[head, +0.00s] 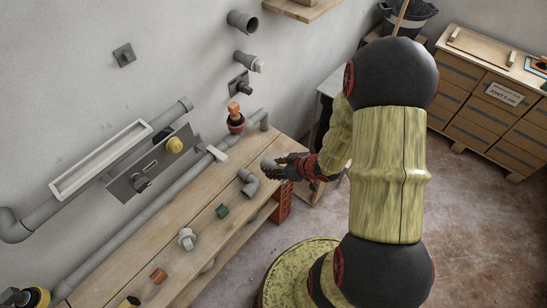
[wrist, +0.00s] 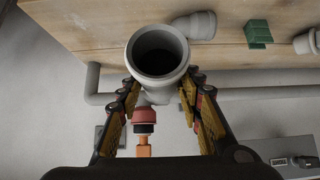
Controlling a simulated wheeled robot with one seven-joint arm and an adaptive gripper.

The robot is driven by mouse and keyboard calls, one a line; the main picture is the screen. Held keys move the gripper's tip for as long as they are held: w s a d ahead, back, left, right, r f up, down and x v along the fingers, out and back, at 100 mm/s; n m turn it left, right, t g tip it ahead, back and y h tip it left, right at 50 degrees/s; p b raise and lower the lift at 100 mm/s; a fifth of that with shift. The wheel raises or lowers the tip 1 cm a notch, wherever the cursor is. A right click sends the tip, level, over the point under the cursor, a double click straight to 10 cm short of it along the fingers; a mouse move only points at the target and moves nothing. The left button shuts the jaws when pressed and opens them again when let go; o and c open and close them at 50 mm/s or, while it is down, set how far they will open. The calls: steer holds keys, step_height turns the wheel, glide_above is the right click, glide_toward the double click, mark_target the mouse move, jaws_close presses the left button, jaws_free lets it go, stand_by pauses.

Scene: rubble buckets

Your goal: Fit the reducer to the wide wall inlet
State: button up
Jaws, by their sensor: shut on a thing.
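The reducer (wrist: 158,55) is a grey pipe fitting with a wide round mouth facing the wrist camera and a narrower lower part. My gripper (wrist: 158,88) is shut on it, with one finger on each side. In the head view the reducer (head: 268,162) sticks out to the left of my gripper (head: 283,167), over the right end of the bench. The wide wall inlet (head: 243,21) is a grey open pipe stub high on the wall, above and left of my gripper and apart from it. The wrist view does not show it.
Narrower wall fittings (head: 249,62) sit below the inlet. A red and orange tool (head: 235,118) stands by the wall pipe. On the bench (head: 205,205) lie a grey elbow (head: 249,182), a green piece (head: 222,210) and a pale tee (head: 187,238). A shelf (head: 302,10) juts out right of the inlet.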

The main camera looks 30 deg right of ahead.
steer(key=shift+s+a+r, duration=0.25)
steer(key=shift+s, duration=0.25)
steer(key=w+d+f+b, duration=0.1)
steer(key=w+d+f, duration=0.1)
steer(key=w+f, duration=0.1)
steer(key=w+d+f+b, duration=0.2)
steer(key=w+f, duration=0.1)
steer(key=w, duration=0.1)
steer(key=w+d+f+b, duration=0.1)
steer(key=w+f, duration=0.1)
steer(key=w, duration=0.2)
steer(key=shift+w+d+f, duration=0.3)
steer(key=shift+d+f, duration=0.1)
steer(key=shift+w+d+f+b, duration=0.2)
steer(key=shift+f+b, duration=0.25)
steer(key=shift+f, duration=0.55)
steer(key=shift+w+d+f+b, duration=0.1)
steer(key=shift+w+f+b, duration=0.25)
steer(key=shift+f, duration=0.6)
steer(key=shift+s+f, duration=0.1)
steer(key=shift+f, duration=0.05)
steer(key=o, duration=1.2)
steer(key=shift+c, duration=0.2)
